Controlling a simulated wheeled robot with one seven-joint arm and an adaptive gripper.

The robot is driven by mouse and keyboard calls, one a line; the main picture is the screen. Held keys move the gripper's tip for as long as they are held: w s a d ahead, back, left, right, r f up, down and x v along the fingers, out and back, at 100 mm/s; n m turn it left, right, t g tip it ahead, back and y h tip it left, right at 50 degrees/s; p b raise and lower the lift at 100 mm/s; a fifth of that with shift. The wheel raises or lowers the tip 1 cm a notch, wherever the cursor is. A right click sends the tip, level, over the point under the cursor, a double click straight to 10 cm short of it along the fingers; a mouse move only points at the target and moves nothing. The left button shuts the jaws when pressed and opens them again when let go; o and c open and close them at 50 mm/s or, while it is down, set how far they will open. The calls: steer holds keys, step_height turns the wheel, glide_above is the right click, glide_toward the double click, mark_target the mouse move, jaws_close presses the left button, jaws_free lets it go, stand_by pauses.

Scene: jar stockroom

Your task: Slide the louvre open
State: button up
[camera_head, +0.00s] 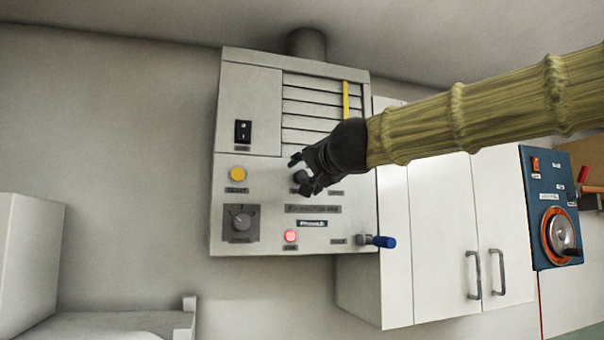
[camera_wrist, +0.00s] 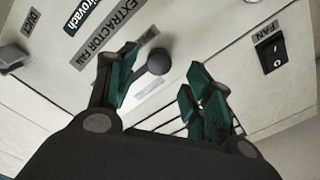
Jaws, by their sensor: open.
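The louvre (camera_head: 312,105) is a set of pale horizontal slats on the upper right of the grey extractor fan unit (camera_head: 265,200). A yellow vertical strip (camera_head: 346,100) lies along its right side. A dark round knob (camera_wrist: 158,62) sits on the panel below the slats, on a thin stem. My gripper (camera_head: 299,172) is open in front of the panel. In the wrist view the knob appears between the spread fingertips, nearer the left finger; I cannot tell whether any finger touches it. My gripper partly covers the knob and lower slats in the head view.
The panel also carries a black fan switch (camera_head: 243,131), a yellow button (camera_head: 237,174), a grey dial (camera_head: 240,220), a red lit lamp (camera_head: 291,236) and a blue-handled duct lever (camera_head: 383,242). White cabinets (camera_head: 440,240) and a blue control box (camera_head: 550,205) stand to the right.

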mark_target(303, 176)
steer(key=shift+p+x, duration=0.55)
steer(key=shift+x, duration=1.7)
steer(key=shift+d, duration=0.15)
jaws_close()
